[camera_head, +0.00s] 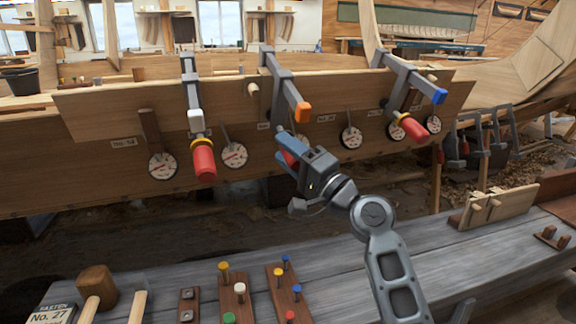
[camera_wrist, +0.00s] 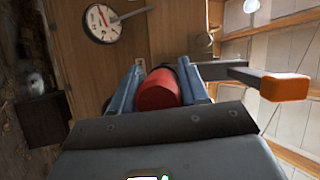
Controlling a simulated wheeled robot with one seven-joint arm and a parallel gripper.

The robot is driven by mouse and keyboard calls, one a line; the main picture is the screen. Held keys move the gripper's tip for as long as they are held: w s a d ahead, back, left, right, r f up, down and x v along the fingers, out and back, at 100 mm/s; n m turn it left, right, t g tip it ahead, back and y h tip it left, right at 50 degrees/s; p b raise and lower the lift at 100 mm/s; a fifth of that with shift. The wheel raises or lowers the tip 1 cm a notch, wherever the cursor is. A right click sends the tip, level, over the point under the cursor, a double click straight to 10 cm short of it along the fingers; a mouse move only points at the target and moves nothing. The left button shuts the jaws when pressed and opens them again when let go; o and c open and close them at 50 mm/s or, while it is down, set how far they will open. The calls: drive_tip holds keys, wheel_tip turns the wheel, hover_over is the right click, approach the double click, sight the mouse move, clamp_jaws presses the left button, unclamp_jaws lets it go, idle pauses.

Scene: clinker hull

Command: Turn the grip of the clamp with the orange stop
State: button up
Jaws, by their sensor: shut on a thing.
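The clamp with the orange stop (camera_head: 302,112) hangs over the hull plank in the middle of the head view. Its orange stop also shows at the right of the wrist view (camera_wrist: 285,87). Its red grip (camera_wrist: 159,90) sits between the two fingers of my gripper (camera_wrist: 158,88), which is shut on it. In the head view my gripper (camera_head: 287,150) is below the orange stop and hides most of the red grip. A round dial (camera_wrist: 102,23) is on the hull beside the grip in the wrist view.
A clamp with a white stop (camera_head: 196,120) is at left, and one with a blue stop (camera_head: 440,96) at right, both with red grips. Several dials line the hull. A grey bench (camera_head: 370,262) with pegs (camera_head: 240,290) and a mallet (camera_head: 97,285) lies in front.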

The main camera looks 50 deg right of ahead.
drive_tip(key=shift+f+m+t+b, duration=0.1)
drive_tip(key=shift+m+t+b, duration=0.2)
drive_tip(key=shift+m+b, duration=0.45)
drive_tip(key=o, duration=1)
drive_tip(key=shift+c, duration=0.2)
drive_tip(key=b+v, duration=0.1)
drive_tip(key=v, duration=0.6)
drive_tip(key=shift+s, duration=0.4)
drive_tip(key=shift+d, duration=0.1)
